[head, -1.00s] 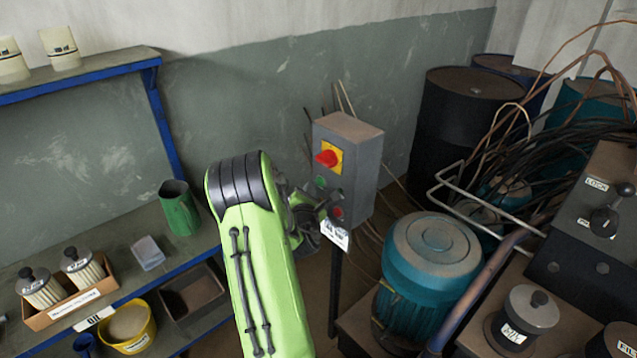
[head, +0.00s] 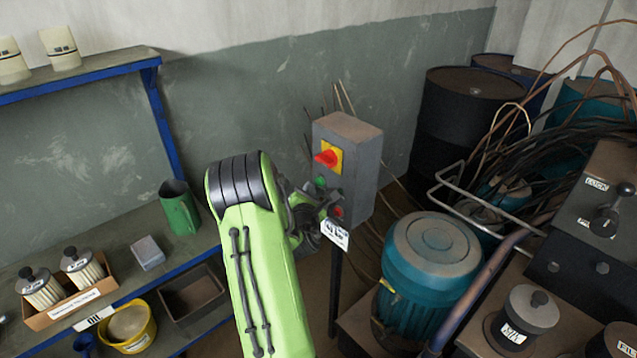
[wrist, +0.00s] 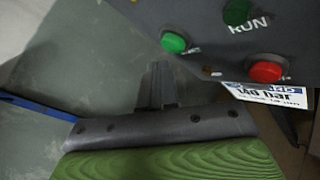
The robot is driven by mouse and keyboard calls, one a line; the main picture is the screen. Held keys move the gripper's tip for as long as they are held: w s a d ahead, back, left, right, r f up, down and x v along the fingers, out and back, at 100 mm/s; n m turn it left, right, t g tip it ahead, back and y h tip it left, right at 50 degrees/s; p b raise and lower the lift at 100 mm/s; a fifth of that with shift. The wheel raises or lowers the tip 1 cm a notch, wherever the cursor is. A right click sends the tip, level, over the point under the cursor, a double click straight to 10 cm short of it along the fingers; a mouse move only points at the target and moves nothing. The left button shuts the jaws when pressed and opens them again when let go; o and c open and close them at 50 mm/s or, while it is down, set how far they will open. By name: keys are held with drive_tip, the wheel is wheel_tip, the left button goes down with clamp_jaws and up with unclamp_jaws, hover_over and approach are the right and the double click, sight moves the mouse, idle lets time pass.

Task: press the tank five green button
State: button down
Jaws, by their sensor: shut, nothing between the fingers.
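The grey control box (head: 354,160) stands by the wall in the head view. It carries a green button (head: 320,182), which also shows in the wrist view (wrist: 173,42) as a bright green dome. My gripper (wrist: 157,72) is shut and empty. In the wrist view its fingertips appear just below and left of the green button; whether they touch it I cannot tell. In the head view my gripper (head: 332,197) is at the front of the box, partly hidden by my arm. No tank number is readable on the box.
A red button (wrist: 267,72) and a dark green lamp (wrist: 237,12) by the word RUN are close by. A red rotary switch (head: 328,158) sits above. A "140 bar" label (wrist: 265,95) hangs below. A teal motor (head: 432,255) stands right of the box.

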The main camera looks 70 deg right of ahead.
drive_tip(key=shift+d+p, duration=0.1)
drive_tip(key=shift+p, duration=0.2)
drive_tip(key=shift+s+d+r+p, duration=0.1)
drive_tip(key=shift+s+d+p, duration=0.15)
drive_tip(key=shift+p, duration=0.3)
drive_tip(key=shift+s+d+p, duration=0.2)
drive_tip(key=shift+d+p, duration=0.3)
drive_tip(key=shift+p, duration=0.25)
idle(0.7)
idle(0.4)
drive_tip(key=shift+w+a+b, duration=0.4)
drive_tip(key=shift+a+b, duration=0.4)
drive_tip(key=shift+b, duration=0.45)
